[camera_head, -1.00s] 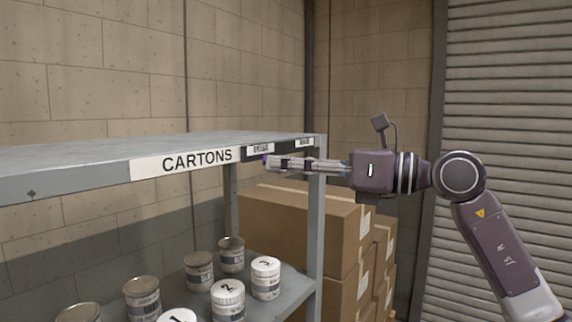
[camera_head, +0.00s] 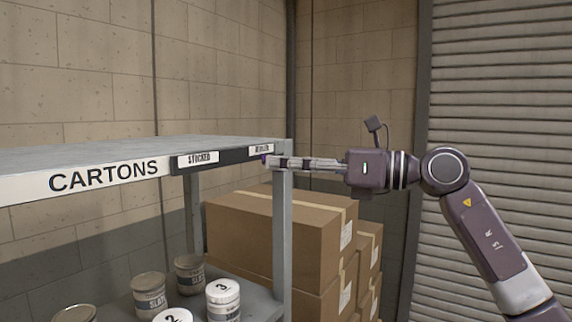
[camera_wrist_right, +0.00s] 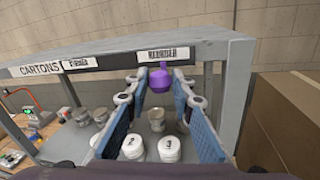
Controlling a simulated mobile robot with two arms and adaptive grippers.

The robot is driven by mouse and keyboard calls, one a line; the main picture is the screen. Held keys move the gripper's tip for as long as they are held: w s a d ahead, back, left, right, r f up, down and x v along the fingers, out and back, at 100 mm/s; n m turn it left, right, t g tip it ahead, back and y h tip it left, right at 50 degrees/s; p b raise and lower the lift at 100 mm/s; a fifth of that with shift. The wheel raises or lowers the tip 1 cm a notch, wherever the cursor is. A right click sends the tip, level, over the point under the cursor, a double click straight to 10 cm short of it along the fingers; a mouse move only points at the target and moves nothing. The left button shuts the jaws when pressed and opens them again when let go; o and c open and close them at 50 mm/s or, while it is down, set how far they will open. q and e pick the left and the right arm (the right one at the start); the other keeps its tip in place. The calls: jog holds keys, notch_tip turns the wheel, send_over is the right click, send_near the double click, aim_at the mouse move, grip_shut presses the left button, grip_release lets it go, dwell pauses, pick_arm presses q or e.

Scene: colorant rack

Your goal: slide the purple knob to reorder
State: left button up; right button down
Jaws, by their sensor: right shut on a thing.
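The purple knob (camera_head: 265,158) is at the right end of the dark label strip (camera_head: 232,157) on the shelf's front edge. In the right wrist view the knob (camera_wrist_right: 160,80) sits just below the REORDER label (camera_wrist_right: 163,54). The STOCKED label (camera_head: 198,158) is at the strip's left end. My right gripper (camera_head: 272,162) reaches in level from the right and is shut on the knob. Its fingertips hide most of the knob in the head view. In the wrist view its blue-padded fingers (camera_wrist_right: 158,88) stand on either side of it. My left gripper is not in view.
A grey shelf post (camera_head: 282,225) stands close behind the right fingers. Cans, including a white-lidded one marked 3 (camera_head: 223,297), stand on the lower shelf. Cardboard boxes (camera_head: 300,240) are stacked right of the rack. The space before the upper edge is clear.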

jog(key=shift+w+d+r, duration=0.15)
jog(key=shift+d+r, duration=0.05)
jog(key=c, duration=1.7)
grip_release()
jog(key=shift+f, duration=0.1)
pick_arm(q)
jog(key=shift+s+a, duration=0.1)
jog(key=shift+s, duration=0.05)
pick_arm(e)
jog(key=v, duration=1.2)
jog(key=shift+w+d, duration=0.1)
